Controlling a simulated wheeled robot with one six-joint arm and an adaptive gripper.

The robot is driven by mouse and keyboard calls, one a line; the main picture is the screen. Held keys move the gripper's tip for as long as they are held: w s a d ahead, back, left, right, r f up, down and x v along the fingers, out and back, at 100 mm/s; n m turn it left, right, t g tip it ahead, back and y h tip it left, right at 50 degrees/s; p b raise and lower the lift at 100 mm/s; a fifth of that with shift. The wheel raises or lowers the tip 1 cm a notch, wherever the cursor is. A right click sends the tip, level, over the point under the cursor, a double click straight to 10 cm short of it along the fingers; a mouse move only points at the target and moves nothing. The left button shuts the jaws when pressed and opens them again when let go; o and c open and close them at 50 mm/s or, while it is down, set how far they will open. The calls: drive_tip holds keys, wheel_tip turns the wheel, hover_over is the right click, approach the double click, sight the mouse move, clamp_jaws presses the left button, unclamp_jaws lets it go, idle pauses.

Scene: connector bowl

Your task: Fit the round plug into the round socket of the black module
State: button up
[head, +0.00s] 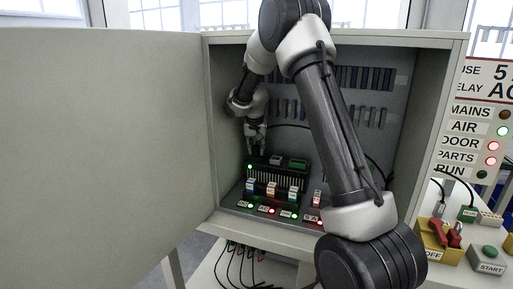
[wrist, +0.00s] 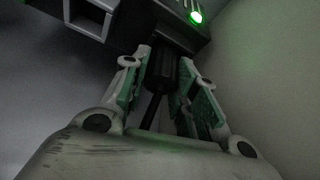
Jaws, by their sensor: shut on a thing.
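My gripper (wrist: 162,85) is shut on the round plug (wrist: 161,72), a dark ribbed cylinder between the green-padded fingers in the wrist view. Its black cable (wrist: 150,113) trails back towards my wrist. The plug's front end meets the black module (wrist: 172,22) in the picture; the round socket is hidden there, so I cannot tell whether the plug is in it. In the head view my gripper (head: 257,150) points down at the left back of the black module (head: 276,180), beside its green lamp (head: 250,167). The plug is too small to make out there.
A grey square housing (wrist: 88,17) is on the module in the wrist view. In the head view a green connector (head: 298,163) sits on the module's right. The cabinet's left wall (head: 223,140) is close to my gripper. Lit parts stand in front of the module.

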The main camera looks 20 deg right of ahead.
drive_tip(key=o, duration=1)
drive_tip(key=shift+f, duration=0.1)
drive_tip(key=v, duration=0.7)
drive_tip(key=shift+r, duration=0.35)
